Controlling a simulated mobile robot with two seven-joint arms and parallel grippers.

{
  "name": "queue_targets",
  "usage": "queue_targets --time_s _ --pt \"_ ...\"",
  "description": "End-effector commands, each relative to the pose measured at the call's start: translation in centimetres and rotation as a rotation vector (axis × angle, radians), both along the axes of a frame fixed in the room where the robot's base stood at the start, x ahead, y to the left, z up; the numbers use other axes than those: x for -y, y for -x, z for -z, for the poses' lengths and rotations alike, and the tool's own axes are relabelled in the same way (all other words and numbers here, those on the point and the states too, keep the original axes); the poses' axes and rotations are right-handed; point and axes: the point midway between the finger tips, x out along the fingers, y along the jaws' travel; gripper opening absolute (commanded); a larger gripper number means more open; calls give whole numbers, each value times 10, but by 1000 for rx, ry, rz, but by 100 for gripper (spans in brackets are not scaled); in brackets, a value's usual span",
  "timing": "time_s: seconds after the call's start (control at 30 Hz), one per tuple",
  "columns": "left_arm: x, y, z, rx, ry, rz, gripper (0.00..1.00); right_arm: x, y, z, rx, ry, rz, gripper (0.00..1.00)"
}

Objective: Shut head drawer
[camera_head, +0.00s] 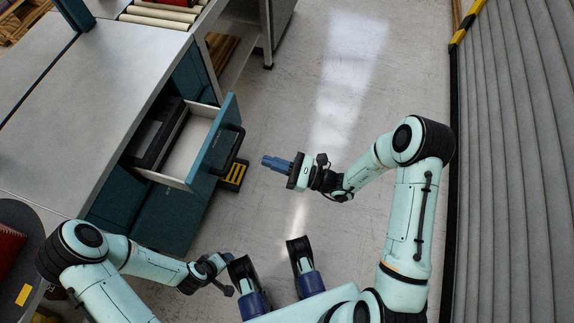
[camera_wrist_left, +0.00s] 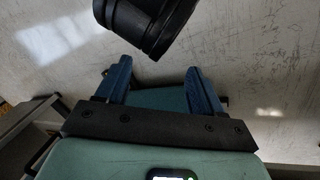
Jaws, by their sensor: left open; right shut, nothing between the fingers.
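The head drawer (camera_head: 198,147) stands pulled open from the teal and grey cabinet on the left in the head view. Its teal front has a black bar handle (camera_head: 230,150). A black object (camera_head: 160,134) lies inside, towards the back of the drawer. My right gripper (camera_head: 267,162) is shut and empty, to the right of the handle and apart from it, pointing left. My left gripper's blue fingers (camera_wrist_left: 161,88) are spread open and empty in the left wrist view. In the head view the left arm is low at the left, below the drawer, and its fingers are not clear.
The grey worktop (camera_head: 85,85) extends above and left of the drawer. A yellow and black item (camera_head: 234,176) sits low by the handle. Rollers (camera_head: 160,15) show at the top. A ribbed grey wall (camera_head: 520,160) bounds the right. The floor (camera_head: 335,100) between is clear.

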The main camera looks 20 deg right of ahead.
Motion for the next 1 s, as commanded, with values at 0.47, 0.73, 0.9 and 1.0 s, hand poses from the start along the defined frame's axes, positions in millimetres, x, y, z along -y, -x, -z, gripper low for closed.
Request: queue_targets --time_s 0.47,0.73,0.9,1.0 --pt "-8 -16 12 41 -20 -17 67 -53 -37 -12 -1 0 -1 0" --pt "-8 -16 11 43 -21 -18 67 -54 -38 -12 -1 0 0 0" --pt "-8 -16 12 43 -21 -18 67 -55 -39 -12 -1 0 -1 0" --pt "-9 -17 12 44 -22 -18 67 -62 -43 -12 0 0 -3 0"
